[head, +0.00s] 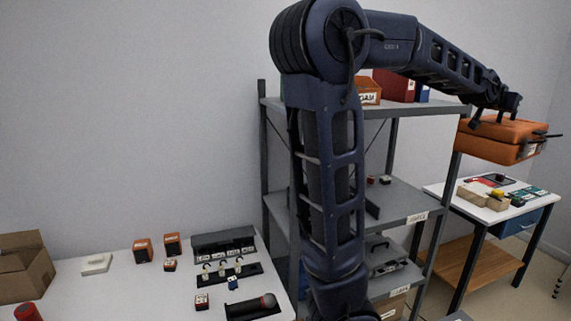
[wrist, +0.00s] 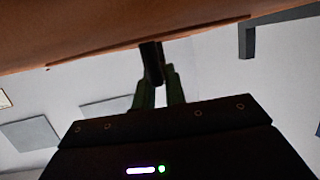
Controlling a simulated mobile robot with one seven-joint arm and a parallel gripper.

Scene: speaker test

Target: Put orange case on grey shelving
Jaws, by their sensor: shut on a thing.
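The orange case (head: 502,139) is held up at the right of the head view, to the right of the grey shelving's upper level. My gripper (head: 493,115) is at the case's top side, shut on it. In the wrist view my gripper's fingers (wrist: 155,75) meet a dark piece at the edge of the case (wrist: 110,35), which fills the top of that view. The grey shelving (head: 415,197) stands behind my arm, and my arm hides part of it.
On the shelving's top stand an orange box (head: 368,91) and a red box (head: 394,86). The middle shelf holds small items and has bare room. A white table (head: 130,285) with small objects is at left. A white-topped workbench (head: 470,201) with bins stands at right below the case.

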